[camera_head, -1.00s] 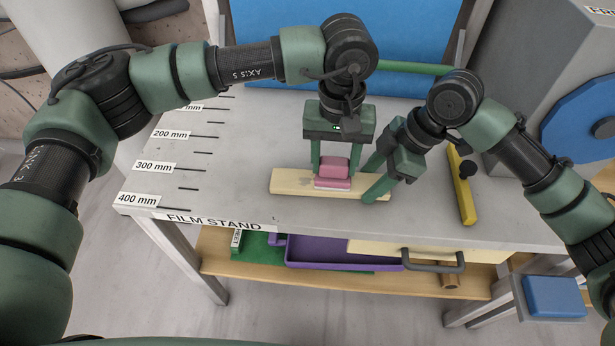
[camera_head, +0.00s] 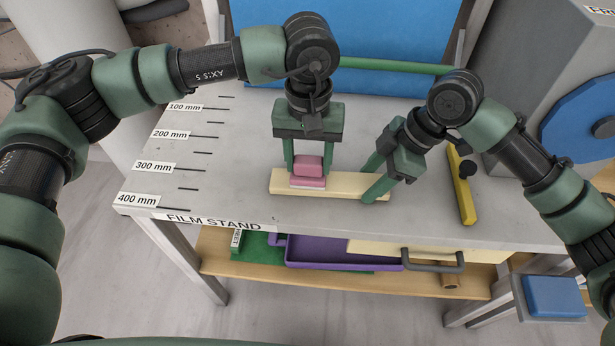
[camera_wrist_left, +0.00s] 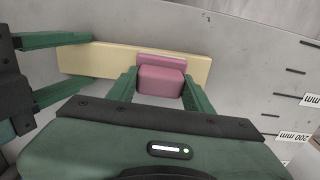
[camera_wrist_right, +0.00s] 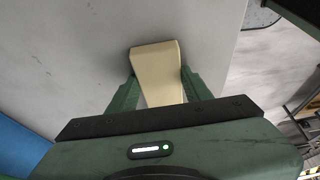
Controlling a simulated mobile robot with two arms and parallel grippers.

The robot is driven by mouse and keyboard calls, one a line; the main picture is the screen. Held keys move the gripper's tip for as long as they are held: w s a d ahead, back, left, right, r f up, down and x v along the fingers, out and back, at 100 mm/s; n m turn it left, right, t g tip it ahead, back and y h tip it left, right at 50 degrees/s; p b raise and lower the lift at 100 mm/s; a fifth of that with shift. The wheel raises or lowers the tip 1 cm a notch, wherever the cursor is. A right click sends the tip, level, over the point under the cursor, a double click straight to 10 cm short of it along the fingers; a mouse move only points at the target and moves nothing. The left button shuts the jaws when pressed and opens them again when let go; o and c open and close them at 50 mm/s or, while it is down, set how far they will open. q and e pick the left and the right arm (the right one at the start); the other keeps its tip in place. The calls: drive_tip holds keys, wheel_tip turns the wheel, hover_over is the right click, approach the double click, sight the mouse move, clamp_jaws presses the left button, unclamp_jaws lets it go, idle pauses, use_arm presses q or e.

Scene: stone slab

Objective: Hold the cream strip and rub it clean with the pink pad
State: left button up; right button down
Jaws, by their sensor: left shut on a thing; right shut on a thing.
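The cream strip (camera_head: 340,187) lies flat on the stone slab near its front edge. My right gripper (camera_head: 370,186) is shut on the strip's right end. The strip also shows in the right wrist view (camera_wrist_right: 156,68), between the fingers. My left gripper (camera_head: 308,168) is shut on the pink pad (camera_head: 308,170) and points down over the strip's left part. The pad's lower layer rests on or just above the strip. In the left wrist view the pad (camera_wrist_left: 160,80) sits between the fingers. I see no clear mark on the strip; the part under the pad is hidden.
A yellow bar with a black knob (camera_head: 461,185) lies right of the strip. A grey machine with a blue disc (camera_head: 585,115) stands at the right. A purple tray (camera_head: 330,254) sits on the shelf below. The slab's left side, with its millimetre scale, is clear.

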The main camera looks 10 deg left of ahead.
use_arm(q)
drive_tip(key=shift+s+a, duration=0.1)
drive_tip(key=shift+a, duration=1.15)
drive_tip(key=shift+f, duration=0.15)
drive_tip(key=shift+d, duration=0.1)
drive_tip(key=shift+d, duration=0.45)
drive_tip(key=shift+d+r, duration=0.2)
drive_tip(key=shift+d, duration=1.85)
drive_tip(key=shift+d+f, duration=0.2)
drive_tip(key=shift+d, duration=0.85)
use_arm(e)
drive_tip(key=shift+a, duration=0.15)
drive_tip(key=shift+r, duration=0.1)
use_arm(q)
drive_tip(key=shift+a+r, duration=0.75)
drive_tip(key=shift+r, duration=0.8)
drive_tip(key=shift+a+r, duration=0.8)
drive_tip(key=shift+r, duration=0.7)
drive_tip(key=shift+a+r, duration=0.75)
drive_tip(key=shift+r, duration=0.8)
